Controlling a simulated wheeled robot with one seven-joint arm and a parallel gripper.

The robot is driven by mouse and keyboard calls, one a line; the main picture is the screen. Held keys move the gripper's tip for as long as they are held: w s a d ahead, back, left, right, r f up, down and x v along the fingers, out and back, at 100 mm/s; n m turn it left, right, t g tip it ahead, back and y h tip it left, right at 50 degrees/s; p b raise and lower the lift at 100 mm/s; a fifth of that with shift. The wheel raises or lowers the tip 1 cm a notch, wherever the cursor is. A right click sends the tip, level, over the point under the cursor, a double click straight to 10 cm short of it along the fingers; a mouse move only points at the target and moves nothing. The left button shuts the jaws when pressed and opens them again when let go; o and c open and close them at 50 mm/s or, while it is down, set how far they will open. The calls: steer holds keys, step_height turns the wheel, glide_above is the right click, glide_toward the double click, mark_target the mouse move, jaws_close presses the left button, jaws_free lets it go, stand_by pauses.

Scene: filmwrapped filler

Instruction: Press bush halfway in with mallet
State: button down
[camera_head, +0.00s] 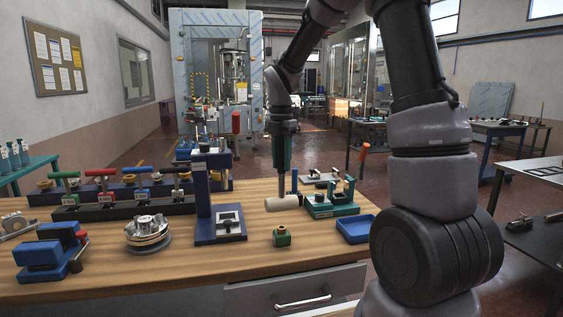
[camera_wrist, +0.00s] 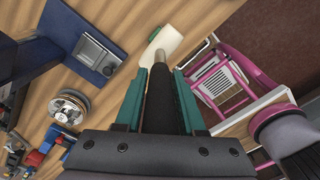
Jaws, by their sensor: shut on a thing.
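My gripper (camera_head: 285,172) hangs over the workbench (camera_head: 180,258) with its green fingers pointing down. It is shut on the dark handle of the mallet. The mallet's pale cylindrical head (camera_head: 282,203) hangs at the lower end, lying sideways just above or at the bench level; I cannot tell if it touches. In the wrist view the black handle runs between the fingers to the pale head (camera_wrist: 165,43). A small green block with a brass bush (camera_head: 282,232) on top stands in front of the mallet head. In the wrist view the head partly hides a small green piece (camera_wrist: 154,33).
A blue press stand (camera_head: 220,238) is left of the block. A green fixture (camera_head: 330,209) and blue tray (camera_head: 355,230) are right. A round metal chuck (camera_head: 147,232), a blue vise (camera_head: 45,255) and a rack of coloured-handled tools (camera_head: 125,208) stand farther left.

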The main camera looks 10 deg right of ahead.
glide_above(282, 196)
steer(key=w, duration=0.1)
steer(key=shift+f, duration=2.6)
steer(key=c, duration=1)
jaws_free()
steer(key=shift+c, duration=0.2)
jaws_close()
